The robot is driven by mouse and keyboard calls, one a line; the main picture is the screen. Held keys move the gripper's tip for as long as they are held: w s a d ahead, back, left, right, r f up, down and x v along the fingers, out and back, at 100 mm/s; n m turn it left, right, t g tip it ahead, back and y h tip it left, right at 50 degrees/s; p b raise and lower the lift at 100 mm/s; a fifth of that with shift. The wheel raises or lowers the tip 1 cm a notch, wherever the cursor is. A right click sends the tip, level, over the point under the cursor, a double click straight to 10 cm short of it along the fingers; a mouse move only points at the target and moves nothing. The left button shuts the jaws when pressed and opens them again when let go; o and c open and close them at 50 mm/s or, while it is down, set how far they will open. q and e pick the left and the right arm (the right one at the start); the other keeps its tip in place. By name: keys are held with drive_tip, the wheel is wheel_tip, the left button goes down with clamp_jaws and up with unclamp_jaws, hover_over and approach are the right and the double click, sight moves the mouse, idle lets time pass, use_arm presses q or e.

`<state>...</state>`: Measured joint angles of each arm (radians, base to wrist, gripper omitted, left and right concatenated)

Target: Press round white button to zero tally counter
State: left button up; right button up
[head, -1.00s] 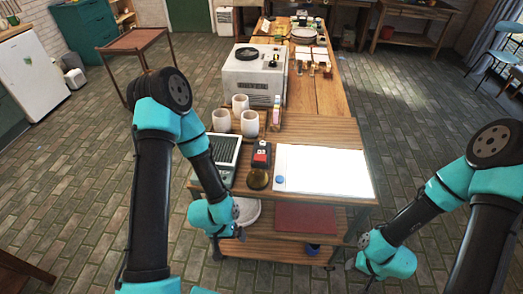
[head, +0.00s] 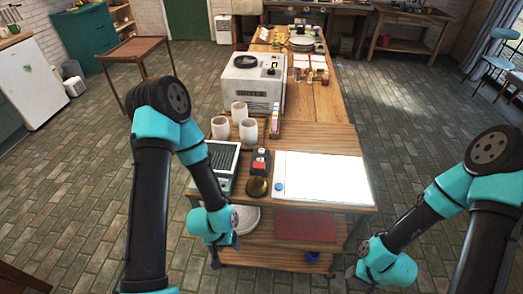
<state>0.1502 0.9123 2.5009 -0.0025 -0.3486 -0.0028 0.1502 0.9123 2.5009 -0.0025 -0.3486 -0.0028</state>
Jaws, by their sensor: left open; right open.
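A small black-and-red device (head: 260,161) stands upright on the wooden bench, left of the white sheet. It may be the tally counter, but I cannot tell. No round white button can be made out. My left gripper (head: 231,243) is at the bench's front left, low beside the lower shelf, open and apart from the device. My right gripper (head: 354,272) is open, low and to the right of the bench, far from the device. Neither gripper holds anything that I can see.
A grey tray-like device (head: 222,160) lies left of the black-and-red one. Several white cups (head: 220,128) and a cream machine (head: 252,84) stand behind. A white sheet (head: 325,175) with a blue dot covers the right. A red board (head: 305,226) lies on the lower shelf.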

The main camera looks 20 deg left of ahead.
use_arm(q)
clamp_jaws()
idle(0.3)
idle(0.8)
